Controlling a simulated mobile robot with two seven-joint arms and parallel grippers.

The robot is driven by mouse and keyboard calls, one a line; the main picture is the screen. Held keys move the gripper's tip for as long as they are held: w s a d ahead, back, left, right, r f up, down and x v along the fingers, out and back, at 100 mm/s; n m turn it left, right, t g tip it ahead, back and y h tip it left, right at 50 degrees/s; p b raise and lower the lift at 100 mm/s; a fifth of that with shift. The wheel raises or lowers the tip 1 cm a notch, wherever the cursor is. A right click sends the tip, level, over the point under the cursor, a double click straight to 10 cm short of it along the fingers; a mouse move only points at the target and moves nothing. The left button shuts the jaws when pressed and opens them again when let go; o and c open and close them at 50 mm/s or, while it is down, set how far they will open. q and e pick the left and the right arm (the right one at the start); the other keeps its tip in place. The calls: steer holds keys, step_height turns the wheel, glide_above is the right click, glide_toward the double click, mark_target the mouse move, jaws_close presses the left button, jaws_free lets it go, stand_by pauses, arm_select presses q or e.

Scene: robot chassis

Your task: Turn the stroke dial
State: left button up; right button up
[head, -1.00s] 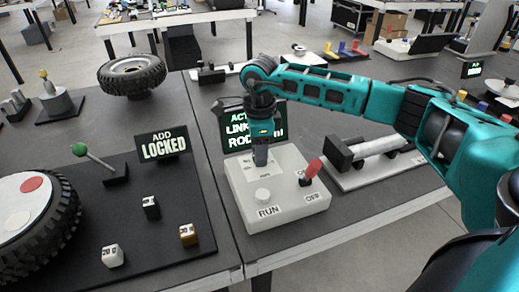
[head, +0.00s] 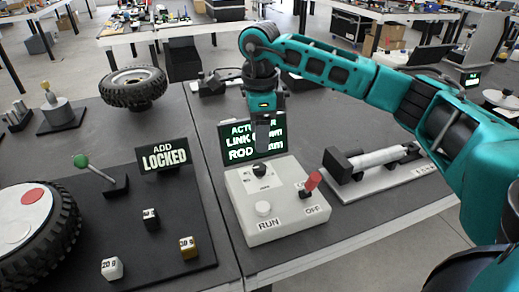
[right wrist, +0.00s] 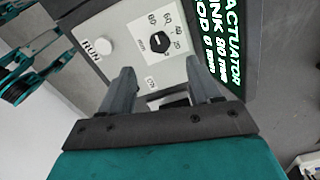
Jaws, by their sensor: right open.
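The stroke dial (head: 260,171) is a black knob on the top of a light grey control box (head: 281,223). In the right wrist view the dial (right wrist: 159,43) sits on a white scale plate with printed numbers, ahead of the gap between my fingers. My right gripper (head: 270,145) hangs above and behind the dial, clear of it. In the right wrist view its two fingers (right wrist: 160,78) are apart with nothing between them. The display (head: 252,143) behind the box reads ACTUATOR, LINK and ROD, with LINK 80 in the wrist view. My left gripper does not show.
The box also has a white RUN button (head: 263,208) and a red-handled lever (head: 312,182) by an OFF label. A cylinder actuator (head: 375,163) lies to the right. A LOCKED sign (head: 164,156), small weights and a tyre (head: 30,230) stand on the left.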

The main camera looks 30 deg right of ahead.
step_height(320, 180, up, 4)
steer(key=shift+f, duration=0.1)
stand_by(0.6)
